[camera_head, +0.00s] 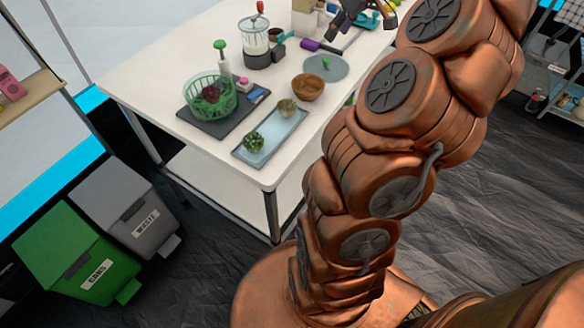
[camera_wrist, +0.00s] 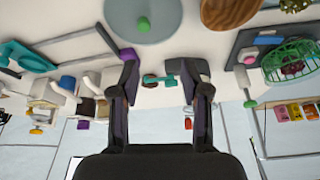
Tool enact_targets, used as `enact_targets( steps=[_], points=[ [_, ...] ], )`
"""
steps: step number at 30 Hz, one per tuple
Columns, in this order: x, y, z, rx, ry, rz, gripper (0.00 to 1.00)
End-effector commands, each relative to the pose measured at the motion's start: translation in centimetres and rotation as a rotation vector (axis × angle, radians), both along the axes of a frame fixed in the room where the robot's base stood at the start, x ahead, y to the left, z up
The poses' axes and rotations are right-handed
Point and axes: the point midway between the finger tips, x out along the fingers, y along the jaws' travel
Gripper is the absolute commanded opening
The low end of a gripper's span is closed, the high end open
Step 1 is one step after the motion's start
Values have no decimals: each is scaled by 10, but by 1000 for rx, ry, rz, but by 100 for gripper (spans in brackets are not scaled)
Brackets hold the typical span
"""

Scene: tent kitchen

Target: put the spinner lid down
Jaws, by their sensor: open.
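The spinner lid (camera_head: 320,67) is a flat grey disc with a green knob, lying on the white table behind the wooden bowl. In the wrist view the lid (camera_wrist: 165,28) is at the top edge, partly cut off, beyond my fingertips. My gripper (camera_wrist: 161,70) is open, its two dark fingers apart, with no lid between them. The green spinner basket (camera_head: 226,97) stands on a dark board with a dark red vegetable inside.
A wooden bowl (camera_head: 307,87) and a pale blue tray (camera_head: 287,128) with green vegetables are in front of the lid. A clear jar with a dark base (camera_head: 257,60) stands left of it. A purple-ended tool (camera_head: 310,45) lies behind.

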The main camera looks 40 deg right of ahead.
Motion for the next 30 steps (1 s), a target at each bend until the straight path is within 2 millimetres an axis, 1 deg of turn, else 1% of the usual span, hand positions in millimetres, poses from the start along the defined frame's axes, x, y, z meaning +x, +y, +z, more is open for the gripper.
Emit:
enact_targets(
  steps=[1, 2, 3, 5, 6, 7, 8, 9, 11, 12, 14, 15, 17, 18, 20, 21, 23, 24, 26, 27, 30],
  points=[
    [6, 20, 3, 5, 8, 24, 46],
    [9, 34, 5, 10, 16, 37, 46],
    [13, 55, 5, 20, 27, 56, 46],
    [17, 90, 5, 33, 54, 85, 46],
    [17, 112, 7, 39, 70, 101, 46],
    [17, 130, 6, 46, 84, 113, 46],
    [15, 146, 4, 51, 101, 125, 46],
    [12, 167, 3, 55, 123, 136, 46],
    [5, 198, 0, 62, 156, 151, 46],
    [-1, 216, -2, 64, 180, 158, 46],
    [-13, 243, -7, 68, 218, 166, 46],
    [-22, 259, -11, 66, 244, 170, 46],
    [-36, 281, -16, 65, 280, 169, 46],
    [-48, 295, -22, 62, 310, 167, 46],
    [-65, 313, -28, 56, 348, 159, 46],
    [-78, 325, -33, 51, 375, 152, 46],
    [-97, 338, -41, 41, 415, 138, 46],
    [-111, 347, -46, 34, 442, 126, 46],
    [-132, 357, -54, 21, 479, 102, 46],
    [-147, 363, -60, 14, 505, 85, 46],
    [-182, 373, -73, -8, 562, 35, 46]
  ],
)
